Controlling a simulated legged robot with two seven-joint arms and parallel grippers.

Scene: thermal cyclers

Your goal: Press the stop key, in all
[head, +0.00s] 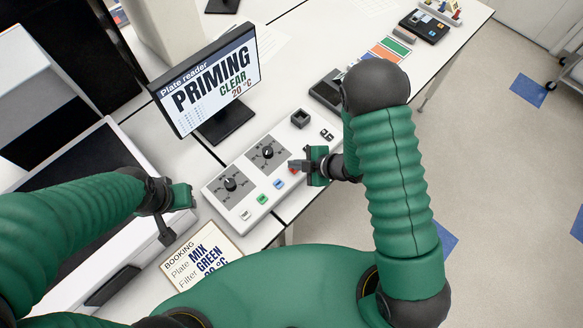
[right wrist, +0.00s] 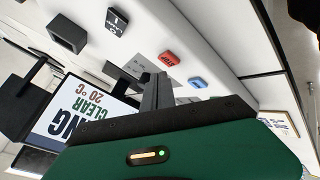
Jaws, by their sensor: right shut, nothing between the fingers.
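A white control panel (head: 222,196) on the bench carries two dials and a row of coloured keys. The red key (head: 294,169) is at the row's far right end, partly hidden by my right gripper (head: 298,164). In the right wrist view the red key (right wrist: 168,60) shows whole, with dark lettering too small to read surely, beside the blue key (right wrist: 198,83). My right gripper (right wrist: 157,90) is shut and empty, its fingertips close to the red key; contact cannot be told. My left gripper (head: 168,222) hangs left of the panel; its jaw state is unclear.
A booking card (head: 203,257) in front reads "MIX" and "GREEN". A black square holder (head: 300,119) and a rocker switch (head: 327,134) sit on the panel's right part.

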